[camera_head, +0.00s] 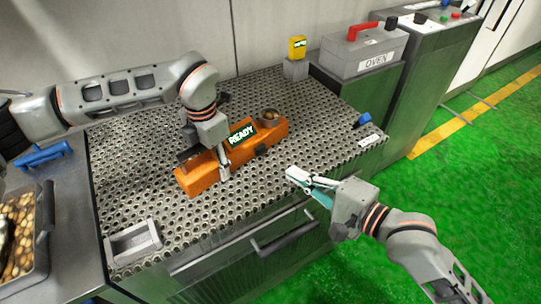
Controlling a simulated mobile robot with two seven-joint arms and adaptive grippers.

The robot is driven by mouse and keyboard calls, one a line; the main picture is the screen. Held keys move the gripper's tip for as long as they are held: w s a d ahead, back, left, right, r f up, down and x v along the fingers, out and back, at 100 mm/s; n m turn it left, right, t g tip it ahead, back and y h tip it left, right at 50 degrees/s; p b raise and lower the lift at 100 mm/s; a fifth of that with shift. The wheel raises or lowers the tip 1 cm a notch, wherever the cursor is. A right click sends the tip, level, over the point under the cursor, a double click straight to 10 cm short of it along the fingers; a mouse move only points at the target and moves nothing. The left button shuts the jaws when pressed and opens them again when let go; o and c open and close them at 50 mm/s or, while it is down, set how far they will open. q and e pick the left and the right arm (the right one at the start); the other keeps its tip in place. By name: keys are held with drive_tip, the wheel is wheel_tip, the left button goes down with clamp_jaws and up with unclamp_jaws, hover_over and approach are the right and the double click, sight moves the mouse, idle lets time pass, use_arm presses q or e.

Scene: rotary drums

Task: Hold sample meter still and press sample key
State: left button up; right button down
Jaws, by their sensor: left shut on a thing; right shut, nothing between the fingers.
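The orange sample meter (203,173) lies across the middle of the perforated table top. Its raised display (241,135) reads READY. A round cup-like part (269,116) sits at its right end, and a small dark block (262,150) shows on its front side. I cannot tell for sure which part is the sample key. My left gripper (217,168) is shut on the meter's body, left of the display, and hides part of it. My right gripper (292,174) is shut and empty, in front and to the right of the meter, apart from it.
A perforated table top (130,200) carries the meter, with a grey tray (133,243) at front left. A yellow device (297,47) stands at the back, beside a box labelled OVEN (365,50). A bin of brown pieces (38,225) is at far left. A blue handle (363,119) is at the right edge.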

sight(262, 152)
use_arm(q)
drive_tip(key=shift+s+a+f, duration=0.1)
drive_tip(key=shift+s+f, duration=0.1)
drive_tip(key=shift+f, duration=0.1)
use_arm(e)
drive_tip(key=d, duration=0.1)
drive_tip(key=d+f+h, duration=0.1)
drive_tip(key=d+f+n+h, duration=0.1)
drive_tip(key=shift+w+f, duration=0.2)
drive_tip(key=shift+w, duration=0.05)
drive_tip(key=x, duration=1.3)
drive_tip(key=shift+a+r, duration=0.25)
drive_tip(key=shift+r, duration=0.15)
drive_tip(key=shift+w+a, duration=0.25)
